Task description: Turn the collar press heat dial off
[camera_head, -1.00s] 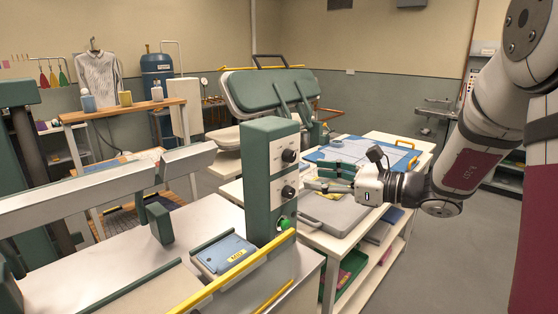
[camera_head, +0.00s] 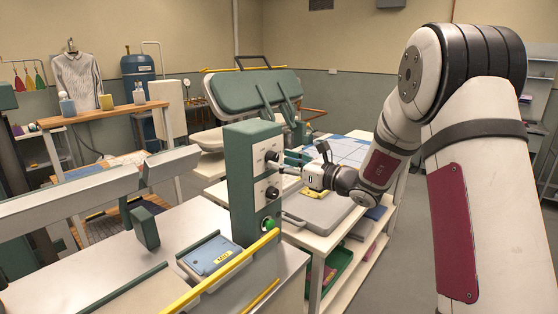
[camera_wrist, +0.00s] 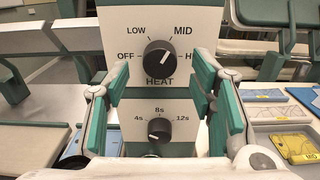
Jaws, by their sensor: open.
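The collar press control box (camera_head: 256,172) is a green post with a white panel. Its black heat dial (camera_wrist: 160,59) is the upper knob, with OFF, LOW, MID and HI marks around it; it also shows in the head view (camera_head: 272,157). In the head view, my gripper (camera_head: 291,171) faces the panel from the right, close to the dial.
Below the heat dial is a timer dial (camera_wrist: 159,130) marked 4s, 8s and 12s. A green button (camera_head: 268,224) sits lower on the box. A yellow bar (camera_head: 222,272) runs along the press front. A white worktable (camera_head: 328,240) with a grey board stands behind my gripper.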

